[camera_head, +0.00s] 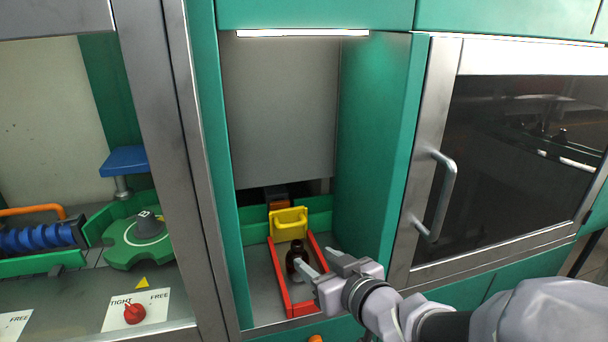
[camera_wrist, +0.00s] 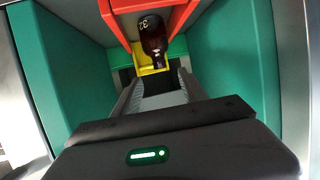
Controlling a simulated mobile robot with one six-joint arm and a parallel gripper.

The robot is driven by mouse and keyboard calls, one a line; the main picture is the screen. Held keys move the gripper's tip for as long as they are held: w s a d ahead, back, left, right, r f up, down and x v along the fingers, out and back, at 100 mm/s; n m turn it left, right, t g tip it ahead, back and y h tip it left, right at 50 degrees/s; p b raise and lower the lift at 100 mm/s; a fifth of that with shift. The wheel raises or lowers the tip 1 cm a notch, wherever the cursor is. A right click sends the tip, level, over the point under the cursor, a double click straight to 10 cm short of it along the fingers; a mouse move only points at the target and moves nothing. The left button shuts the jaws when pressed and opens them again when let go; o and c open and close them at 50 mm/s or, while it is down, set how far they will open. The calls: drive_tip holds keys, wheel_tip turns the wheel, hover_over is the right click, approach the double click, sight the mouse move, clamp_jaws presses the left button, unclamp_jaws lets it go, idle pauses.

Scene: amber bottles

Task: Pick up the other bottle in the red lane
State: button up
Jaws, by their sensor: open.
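One dark amber bottle (camera_head: 295,254) stands in the red lane (camera_head: 277,278), near the yellow stop (camera_head: 289,222) at its back. The wrist view shows the bottle (camera_wrist: 152,36) at the top, with pale marks on it, between the lane's red walls (camera_wrist: 181,17). My gripper (camera_head: 313,257) is open and empty at the lane, with one finger crossing in front of the bottle and the other over the right wall side. In the wrist view my gripper (camera_wrist: 160,77) has its fingertips close to the bottle's neck end. No second bottle is visible.
The bay has green side walls (camera_head: 372,165) close on both sides and a raised grey shutter (camera_head: 280,110) behind. A glass door with a metal handle (camera_head: 437,197) is at the right. A red knob (camera_head: 134,313) and green turntable (camera_head: 135,245) are at the left.

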sight(300, 248)
drive_tip(key=b+x, duration=0.2)
drive_tip(key=x, duration=0.5)
drive_tip(key=shift+w+f, duration=0.2)
drive_tip(key=shift+w, duration=0.05)
drive_tip(key=b+x, duration=0.1)
drive_tip(key=x, duration=0.4)
drive_tip(key=shift+w+a+f+b, duration=0.2)
drive_tip(key=shift+w+f+b, duration=0.05)
drive_tip(key=shift+b, duration=0.1)
drive_tip(key=shift+s+r, duration=0.1)
clamp_jaws()
